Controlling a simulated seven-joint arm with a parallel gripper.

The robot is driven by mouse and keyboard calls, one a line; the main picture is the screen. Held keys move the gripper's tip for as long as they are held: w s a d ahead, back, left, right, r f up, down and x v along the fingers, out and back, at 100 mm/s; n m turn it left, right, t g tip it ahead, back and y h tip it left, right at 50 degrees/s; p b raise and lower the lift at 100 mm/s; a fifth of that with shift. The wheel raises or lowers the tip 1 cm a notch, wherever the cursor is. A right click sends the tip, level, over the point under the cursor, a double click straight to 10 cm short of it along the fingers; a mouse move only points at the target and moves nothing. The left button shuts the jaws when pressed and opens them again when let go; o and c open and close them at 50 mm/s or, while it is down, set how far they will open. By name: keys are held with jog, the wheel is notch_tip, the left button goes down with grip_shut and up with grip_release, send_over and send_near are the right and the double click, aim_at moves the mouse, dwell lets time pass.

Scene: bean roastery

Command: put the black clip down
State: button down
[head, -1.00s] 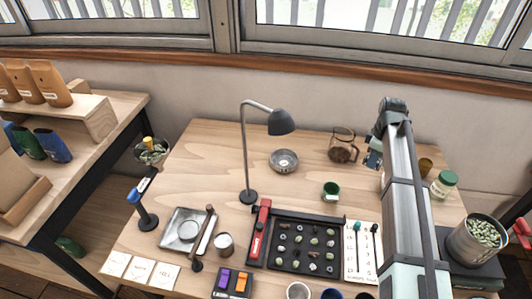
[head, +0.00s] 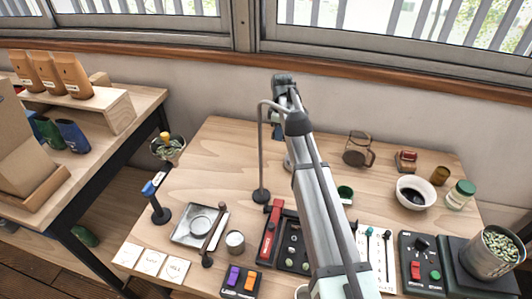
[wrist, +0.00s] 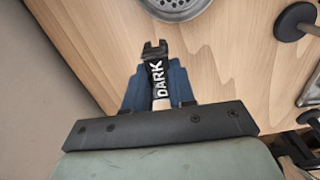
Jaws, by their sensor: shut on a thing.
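The black clip (wrist: 155,78), marked DARK in white letters, points away from my gripper in the wrist view. My gripper (wrist: 158,92) is shut on it, with a blue finger on each side. The clip is over bare wooden table; whether it touches the wood I cannot tell. In the head view, my arm hides the clip, and only a bit of the blue gripper shows at the back of the table, left of the arm.
A round metal dish (wrist: 178,6) lies just beyond the clip. The desk lamp (head: 262,160) stands close by, its head overlapping my arm in the head view. A glass jug (head: 357,150) and white bowl (head: 413,192) stand to the right. The back-left tabletop (head: 225,150) is clear.

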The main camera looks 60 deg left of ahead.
aim_at(266, 152)
jog(key=s+a, duration=0.4)
jog(key=shift+n, duration=0.3)
jog(key=shift+f, duration=4)
jog(key=c, duration=0.9)
grip_release()
jog(key=shift+f, duration=0.1)
jog(key=shift+c, duration=0.2)
notch_tip(266, 152, up, 8)
jog(key=shift+f, duration=0.1)
